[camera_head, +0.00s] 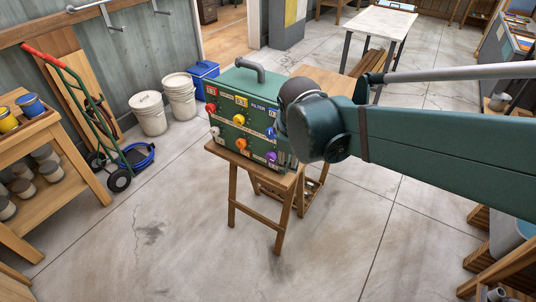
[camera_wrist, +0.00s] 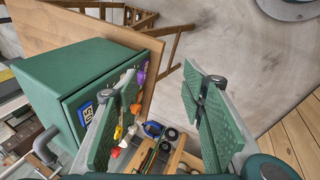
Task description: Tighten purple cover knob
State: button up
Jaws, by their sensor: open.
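The purple cover knob (camera_head: 271,157) sits at the lower right corner of the front of a green box (camera_head: 239,150). In the wrist view the purple knob (camera_wrist: 141,74) shows beside the tip of the left finger, partly hidden by it. My gripper (camera_wrist: 160,78) is open, its two ridged green fingers wide apart with nothing between them. In the head view my gripper (camera_head: 284,158) is close to the right of the purple knob, partly hidden by my wrist. I cannot tell whether a finger touches the knob.
The box front carries red (camera_head: 210,107), yellow (camera_head: 238,119), white (camera_head: 215,131) and orange (camera_head: 241,143) knobs, and a blue one (camera_head: 270,133). The box stands on a wooden stand (camera_head: 240,172). Floor in front is clear. A hand truck (camera_head: 80,105) and buckets (camera_head: 149,113) stand left.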

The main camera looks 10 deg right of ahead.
jog(key=w+a+f+n+g+p, duration=0.1)
jog(key=w+a+n+p, duration=0.1)
jog(key=w+n, duration=0.35)
jog(key=n+g+h+p, duration=0.25)
jog(key=n+p, duration=0.35)
jog(key=n, duration=0.4)
send_near(269, 157)
jog(key=shift+s+a+f+t+h, duration=0.1)
jog(key=shift+f+t+h, duration=0.1)
jog(key=shift+f, duration=0.15)
jog(key=shift+s+f+t+h, duration=0.1)
jog(key=shift+f+t+h, duration=0.05)
jog(key=shift+f, duration=0.25)
jog(key=shift+f, duration=0.1)
jog(key=shift+b+x, duration=0.4)
jog(key=shift+x, duration=3.4)
jog(key=c, duration=0.9)
